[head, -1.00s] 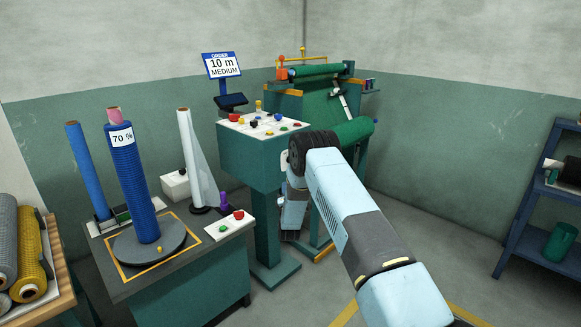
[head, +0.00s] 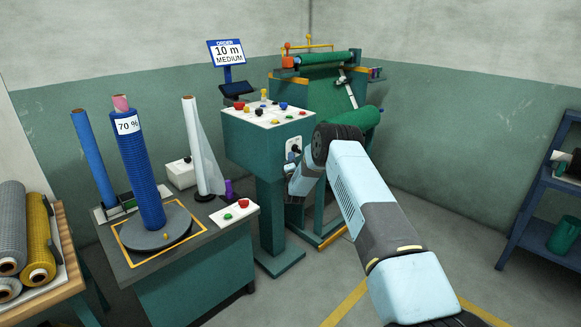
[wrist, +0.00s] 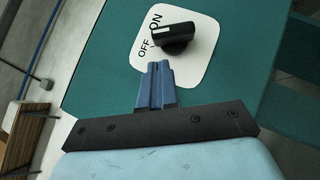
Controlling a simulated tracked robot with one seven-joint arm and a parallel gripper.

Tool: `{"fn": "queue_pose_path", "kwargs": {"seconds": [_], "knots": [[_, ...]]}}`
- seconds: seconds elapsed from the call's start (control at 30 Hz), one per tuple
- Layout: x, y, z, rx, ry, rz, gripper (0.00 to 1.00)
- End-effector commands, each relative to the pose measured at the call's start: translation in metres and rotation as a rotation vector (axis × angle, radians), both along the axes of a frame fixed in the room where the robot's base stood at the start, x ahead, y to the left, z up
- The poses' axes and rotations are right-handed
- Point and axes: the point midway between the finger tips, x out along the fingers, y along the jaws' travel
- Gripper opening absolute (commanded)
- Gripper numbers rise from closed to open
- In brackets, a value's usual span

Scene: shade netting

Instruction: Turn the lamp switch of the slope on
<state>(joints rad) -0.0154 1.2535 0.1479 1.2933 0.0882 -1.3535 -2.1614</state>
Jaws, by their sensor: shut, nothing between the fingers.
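The lamp switch is a black rotary knob (wrist: 174,38) on a white plate (wrist: 203,52) lettered OFF and ON, on the side of a teal console (head: 252,145). In the wrist view the knob's white mark lies close to the lettering, beside ON; I cannot tell whether it is fully at ON. The plate also shows in the head view (head: 293,143), just left of my arm's wrist joint. My gripper (wrist: 158,70) is shut and empty. Its blue fingertips are just below the knob in the wrist view; I cannot tell whether they touch it or the plate.
The console top carries several coloured buttons and knobs. A table (head: 185,285) with a blue net roll (head: 136,175) on a turntable stands left. A teal frame with green netting (head: 330,92) stands behind my arm. The floor at right is clear up to a blue shelf (head: 540,215).

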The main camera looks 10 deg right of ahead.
Motion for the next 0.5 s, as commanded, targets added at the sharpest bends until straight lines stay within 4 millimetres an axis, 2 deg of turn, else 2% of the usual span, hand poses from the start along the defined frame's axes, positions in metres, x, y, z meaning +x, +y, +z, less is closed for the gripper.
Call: {"fn": "queue_pose_path", "kwargs": {"seconds": [0.13, 0.5], "knots": [[0.008, -0.012, 0.009, 0.000, 0.000, -0.001, 0.00], [0.012, -0.017, 0.013, 0.000, 0.000, 0.000, 0.00]]}}
